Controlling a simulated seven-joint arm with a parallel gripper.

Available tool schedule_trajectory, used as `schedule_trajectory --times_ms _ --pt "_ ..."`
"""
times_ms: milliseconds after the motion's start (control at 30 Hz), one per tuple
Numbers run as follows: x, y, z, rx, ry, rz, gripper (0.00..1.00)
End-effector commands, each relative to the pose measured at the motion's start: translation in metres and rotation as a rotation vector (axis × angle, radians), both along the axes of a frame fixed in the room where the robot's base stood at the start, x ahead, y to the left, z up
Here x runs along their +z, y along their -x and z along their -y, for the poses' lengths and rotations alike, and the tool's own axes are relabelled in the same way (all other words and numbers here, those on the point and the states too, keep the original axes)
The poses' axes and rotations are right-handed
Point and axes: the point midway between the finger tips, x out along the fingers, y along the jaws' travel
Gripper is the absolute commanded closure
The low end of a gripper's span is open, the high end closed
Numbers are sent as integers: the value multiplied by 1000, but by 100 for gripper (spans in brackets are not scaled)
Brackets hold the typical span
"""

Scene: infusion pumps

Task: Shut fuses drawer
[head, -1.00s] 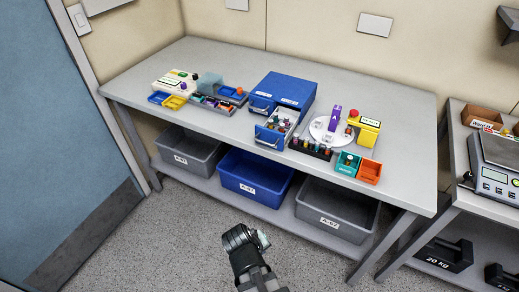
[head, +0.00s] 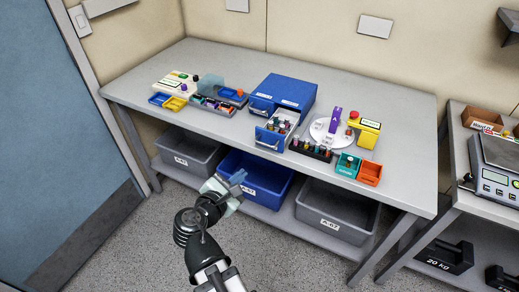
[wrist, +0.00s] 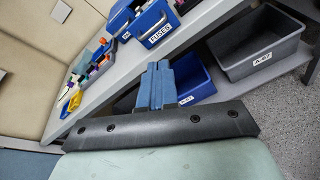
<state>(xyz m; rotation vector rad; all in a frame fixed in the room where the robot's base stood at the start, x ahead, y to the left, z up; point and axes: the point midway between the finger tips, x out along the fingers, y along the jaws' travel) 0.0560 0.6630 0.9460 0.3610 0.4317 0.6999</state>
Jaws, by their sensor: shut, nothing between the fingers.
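A blue cabinet (head: 290,88) stands on the bench. Its fuses drawer (head: 270,139) is pulled out at the front right, with several small items inside. In the wrist view, the drawer's blue front (wrist: 152,22) carries a label that seems to read FUSES. The other drawer front (head: 261,105), to its left, looks closed. My gripper (head: 238,178) is shut and empty. It is in front of the bench, lower than the drawer and to its left, apart from it. Its blue fingers (wrist: 157,85) show in the wrist view.
A dark rack of vials (head: 311,150) and a white round stand (head: 330,131) are right of the drawer. Trays (head: 220,103) lie to the left. Bins, including a blue one (head: 262,180), sit on the shelf below. The bench's front edge lies between gripper and drawer.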

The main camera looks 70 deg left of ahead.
Motion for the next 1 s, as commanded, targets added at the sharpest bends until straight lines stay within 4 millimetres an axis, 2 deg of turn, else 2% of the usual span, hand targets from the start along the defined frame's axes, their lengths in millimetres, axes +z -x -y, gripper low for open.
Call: schedule_trajectory --times_ms 100,200,400,567,1000 --pt "8 0 -3 64 115 176 100" --pt "8 2 -5 103 199 264 100" --pt "8 2 -5 138 293 359 100" --pt "6 -3 -11 142 309 372 100" --pt "-9 -51 -62 140 307 369 100"
